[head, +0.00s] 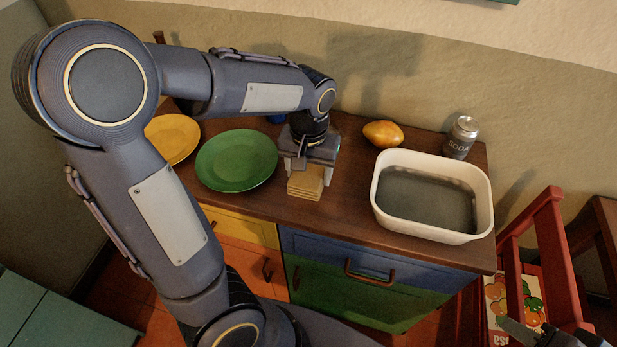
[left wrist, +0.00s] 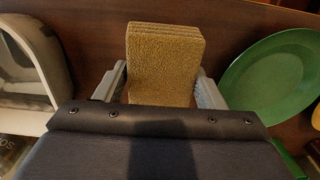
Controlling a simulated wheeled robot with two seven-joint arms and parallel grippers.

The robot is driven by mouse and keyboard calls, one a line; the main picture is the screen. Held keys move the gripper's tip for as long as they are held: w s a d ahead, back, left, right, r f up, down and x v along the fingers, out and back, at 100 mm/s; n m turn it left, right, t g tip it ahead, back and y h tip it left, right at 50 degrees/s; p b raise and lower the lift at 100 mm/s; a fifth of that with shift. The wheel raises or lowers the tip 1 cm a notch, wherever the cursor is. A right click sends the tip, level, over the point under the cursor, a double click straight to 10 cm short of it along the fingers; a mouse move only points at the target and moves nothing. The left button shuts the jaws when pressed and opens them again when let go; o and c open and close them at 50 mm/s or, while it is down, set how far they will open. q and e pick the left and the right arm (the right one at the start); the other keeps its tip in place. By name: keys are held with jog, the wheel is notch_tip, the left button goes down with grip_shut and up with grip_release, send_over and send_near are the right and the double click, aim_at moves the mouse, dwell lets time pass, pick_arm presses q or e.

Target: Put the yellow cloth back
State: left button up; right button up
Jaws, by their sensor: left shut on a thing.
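The yellow cloth (head: 305,184) is a folded, layered tan-yellow stack at the middle of the wooden top, just right of the green plate. My left gripper (head: 309,168) points down over it and is shut on it. In the left wrist view the cloth (left wrist: 164,65) stands between the two grey fingers (left wrist: 160,88). I cannot tell whether its underside touches the top. Part of my right gripper (head: 525,333) shows in the bottom right corner; its jaws cannot be made out.
On the cabinet top (head: 340,205) are a green plate (head: 236,160), a yellow plate (head: 172,138), a yellow-orange fruit (head: 383,134), a soda can (head: 461,138) and a white tub (head: 432,233) with a grey inside. A red chair-like frame (head: 550,250) stands at the right. Bare wood lies between cloth and tub.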

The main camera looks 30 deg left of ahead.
aim_at(309, 179)
pick_arm(q)
jog(key=shift+w+a+f, duration=0.25)
jog(key=shift+w+f, duration=0.15)
jog(key=shift+f, duration=0.15)
jog(key=shift+w+a+f, duration=0.25)
jog(key=shift+w+f, duration=0.1)
jog(key=shift+f, duration=0.2)
jog(key=shift+w+a+f, duration=0.1)
jog(key=shift+w+f, duration=0.1)
jog(key=shift+f, duration=1.6)
jog(key=shift+f+b, duration=0.2)
jog(key=shift+b, duration=0.1)
jog(key=o, duration=0.9)
jog(key=shift+r, duration=0.1)
